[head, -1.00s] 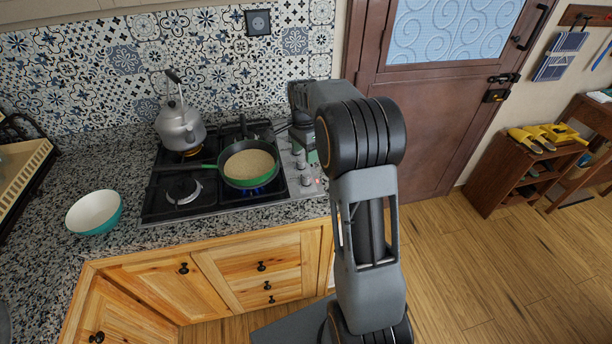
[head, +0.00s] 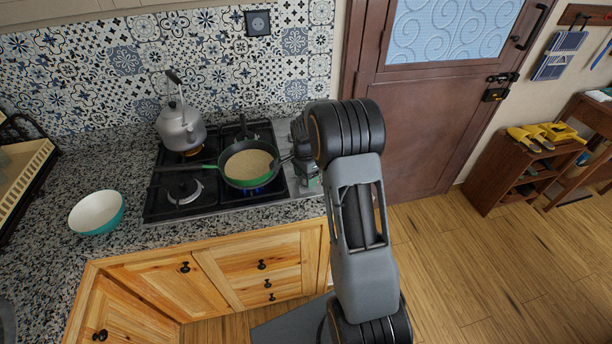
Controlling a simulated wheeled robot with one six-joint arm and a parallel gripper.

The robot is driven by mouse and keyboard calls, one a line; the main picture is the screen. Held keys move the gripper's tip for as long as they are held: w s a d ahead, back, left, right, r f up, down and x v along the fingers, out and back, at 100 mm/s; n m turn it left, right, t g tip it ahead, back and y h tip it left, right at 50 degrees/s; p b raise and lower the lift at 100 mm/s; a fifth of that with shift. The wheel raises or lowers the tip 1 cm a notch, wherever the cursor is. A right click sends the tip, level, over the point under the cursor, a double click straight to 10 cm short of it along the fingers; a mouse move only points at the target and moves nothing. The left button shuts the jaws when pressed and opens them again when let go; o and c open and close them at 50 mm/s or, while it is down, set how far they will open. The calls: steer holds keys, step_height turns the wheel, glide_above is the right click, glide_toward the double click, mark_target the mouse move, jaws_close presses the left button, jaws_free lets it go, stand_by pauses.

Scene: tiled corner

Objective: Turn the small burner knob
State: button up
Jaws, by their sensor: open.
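The stove's steel control strip (head: 300,186) runs along the right side of the black hob. My arm covers most of it. A burner knob (head: 309,182) shows near its front end; the other knobs are hidden behind my arm, so I cannot tell which is the small burner's. My gripper (head: 281,162) is small and dark in the head view, open, beside the right rim of the pan and close to the strip. I cannot tell whether it touches anything.
A green pan (head: 247,165) with tan contents sits over a blue flame. A grey kettle (head: 181,127) stands on the back left burner. The front left burner (head: 184,191) is bare. A teal bowl (head: 97,212) sits on the granite counter. A brown door (head: 425,120) is at right.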

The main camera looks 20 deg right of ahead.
steer(key=c, duration=0.9)
steer(key=shift+c, duration=0.2)
steer(key=shift+n, duration=0.3)
steer(key=n+b, duration=0.2)
steer(key=n, duration=0.2)
steer(key=n+b, duration=0.1)
steer(key=n, duration=0.4)
steer(key=n+b, duration=0.1)
steer(key=n, duration=0.4)
steer(key=shift+n, duration=0.4)
steer(key=n, duration=0.5)
steer(key=shift+t+b, duration=0.3)
steer(key=shift+b, duration=0.1)
steer(key=shift+r+n, duration=0.1)
steer(key=shift+n, duration=0.3)
